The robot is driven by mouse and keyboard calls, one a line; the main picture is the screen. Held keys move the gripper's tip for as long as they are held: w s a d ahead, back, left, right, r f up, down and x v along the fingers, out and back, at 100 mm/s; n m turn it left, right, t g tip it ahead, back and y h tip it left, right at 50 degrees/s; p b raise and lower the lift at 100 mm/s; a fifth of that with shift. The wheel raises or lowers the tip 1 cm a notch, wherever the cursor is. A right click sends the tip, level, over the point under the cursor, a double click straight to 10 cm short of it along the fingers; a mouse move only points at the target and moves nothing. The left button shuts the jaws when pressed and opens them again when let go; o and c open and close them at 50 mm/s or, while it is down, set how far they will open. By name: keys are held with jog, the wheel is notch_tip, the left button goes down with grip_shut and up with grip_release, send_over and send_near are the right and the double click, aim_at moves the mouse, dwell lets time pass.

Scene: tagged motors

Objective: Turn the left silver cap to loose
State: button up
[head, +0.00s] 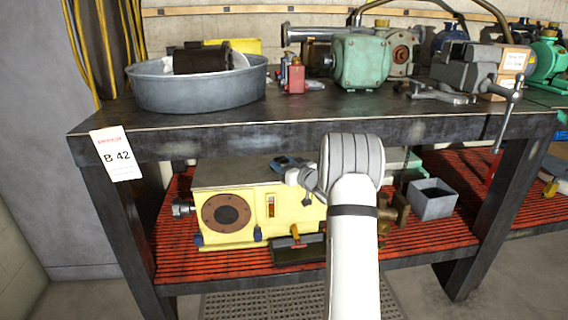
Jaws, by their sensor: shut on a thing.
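The yellow machine (240,210) sits on the red slatted lower shelf, with a round brown flange on its front. A silver fitting (182,207) sticks out of its left side, clear of my gripper. My gripper (299,178) is at the machine's upper right, small and partly hidden by my white arm. It is shut on a small silver piece (291,176) at its tip, which looks like a cap. I cannot make out its edges or whether a second silver cap is behind the arm.
The workbench top (300,108) overhangs the shelf. A grey open box (432,203) and brown parts (398,208) stand right of my arm. A dark tray (298,252) lies in front of the machine. The shelf's front left (178,268) is clear.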

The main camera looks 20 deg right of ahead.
jog(key=shift+r, duration=0.1)
jog(key=o, duration=1)
jog(key=shift+c, duration=0.2)
jog(key=p+v, duration=0.2)
jog(key=v, duration=0.5)
jog(key=shift+s+d, duration=0.1)
jog(key=shift+s, duration=0.25)
